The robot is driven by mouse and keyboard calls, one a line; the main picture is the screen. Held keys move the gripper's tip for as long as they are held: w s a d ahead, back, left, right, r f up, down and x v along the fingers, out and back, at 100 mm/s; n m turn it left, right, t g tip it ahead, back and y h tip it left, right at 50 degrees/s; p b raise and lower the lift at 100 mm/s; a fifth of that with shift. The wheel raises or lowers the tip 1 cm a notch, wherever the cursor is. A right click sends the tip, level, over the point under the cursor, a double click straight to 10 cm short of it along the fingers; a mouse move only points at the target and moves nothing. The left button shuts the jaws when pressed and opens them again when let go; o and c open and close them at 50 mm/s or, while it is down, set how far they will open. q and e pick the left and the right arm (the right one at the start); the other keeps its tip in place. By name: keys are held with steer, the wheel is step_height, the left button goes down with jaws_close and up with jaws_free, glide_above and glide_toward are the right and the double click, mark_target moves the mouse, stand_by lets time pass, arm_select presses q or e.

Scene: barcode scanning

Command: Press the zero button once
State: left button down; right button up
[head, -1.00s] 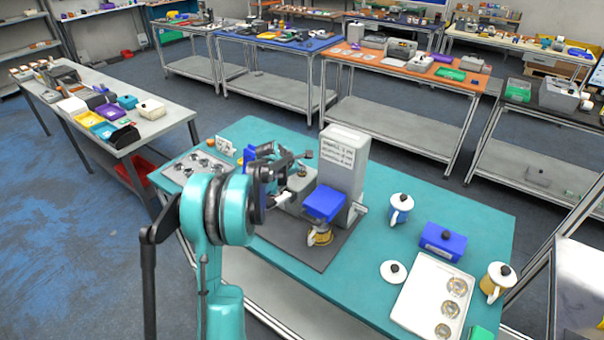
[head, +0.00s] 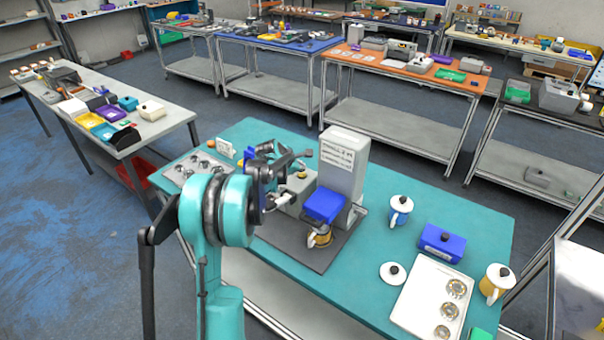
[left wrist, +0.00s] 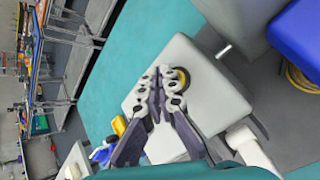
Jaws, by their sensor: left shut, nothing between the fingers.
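A round button with a yellow and dark top (left wrist: 183,77) sits on a low grey box (left wrist: 190,60); in the head view the button (head: 302,175) is small, beside the tall grey housing (head: 345,160) with a printed label. I cannot read any mark on the button. My left gripper (head: 308,154) is shut and empty, with its fingertips above the box close to the button. In the left wrist view the fingertips (left wrist: 170,74) overlap the button's left edge and hide part of it. I cannot tell whether they touch it. My right gripper is out of view.
A metal tray (head: 200,165) lies left.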

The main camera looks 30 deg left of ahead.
mark_target(301, 175)
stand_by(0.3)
arm_select(q)
steer(key=shift+r+p, duration=1.55)
steer(key=shift+r, duration=1)
steer(key=shift+f, duration=0.15)
